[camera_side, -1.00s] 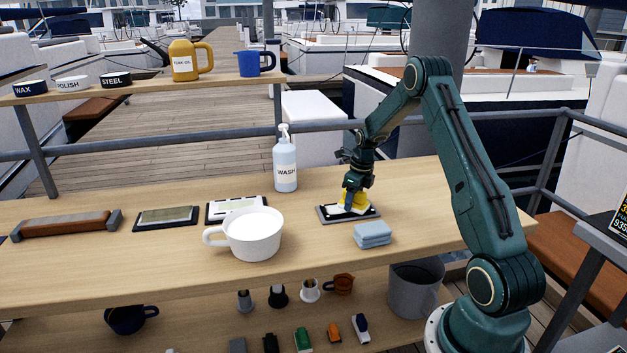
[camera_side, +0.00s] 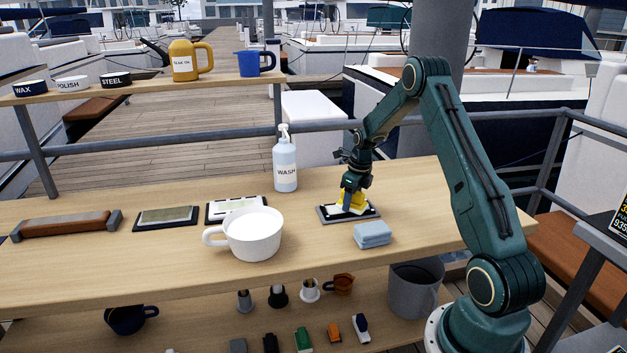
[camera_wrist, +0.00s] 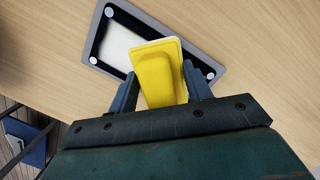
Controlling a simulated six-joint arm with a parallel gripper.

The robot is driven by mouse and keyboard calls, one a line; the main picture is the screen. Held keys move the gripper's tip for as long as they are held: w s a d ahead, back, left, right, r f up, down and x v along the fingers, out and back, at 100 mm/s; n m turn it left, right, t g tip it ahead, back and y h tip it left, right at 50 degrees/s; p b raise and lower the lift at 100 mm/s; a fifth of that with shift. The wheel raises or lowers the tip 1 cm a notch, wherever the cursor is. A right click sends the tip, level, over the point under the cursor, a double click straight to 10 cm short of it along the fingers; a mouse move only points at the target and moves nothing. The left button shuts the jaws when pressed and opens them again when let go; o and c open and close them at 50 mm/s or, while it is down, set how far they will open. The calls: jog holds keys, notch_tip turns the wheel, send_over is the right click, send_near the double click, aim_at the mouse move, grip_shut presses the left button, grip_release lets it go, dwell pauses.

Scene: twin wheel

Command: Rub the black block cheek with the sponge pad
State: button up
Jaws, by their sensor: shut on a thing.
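The yellow sponge pad (camera_side: 357,197) is at a dark-rimmed tray with a pale inside (camera_side: 375,212) on the bench. My gripper (camera_side: 350,203) points down and is shut on the pad. I cannot tell whether the pad touches the tray. A small black piece (camera_side: 270,343), possibly the black block cheek, lies on the lower shelf at the picture's bottom edge, between grey and green pieces. It is small and its shape is unclear.
A folded blue-grey cloth (camera_side: 372,234) lies in front of the tray. A white mug (camera_side: 254,235) and wash bottle (camera_side: 285,165) stand to its left. More small pieces and a brown mug (camera_side: 341,284) are on the lower shelf. The bench's right part is clear.

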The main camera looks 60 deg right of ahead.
aim_at(324, 210)
jog(key=shift+w+a, duration=2.75)
jog(key=shift+w, duration=0.05)
jog(key=shift+w+r, duration=0.1)
notch_tip(324, 210, up, 8)
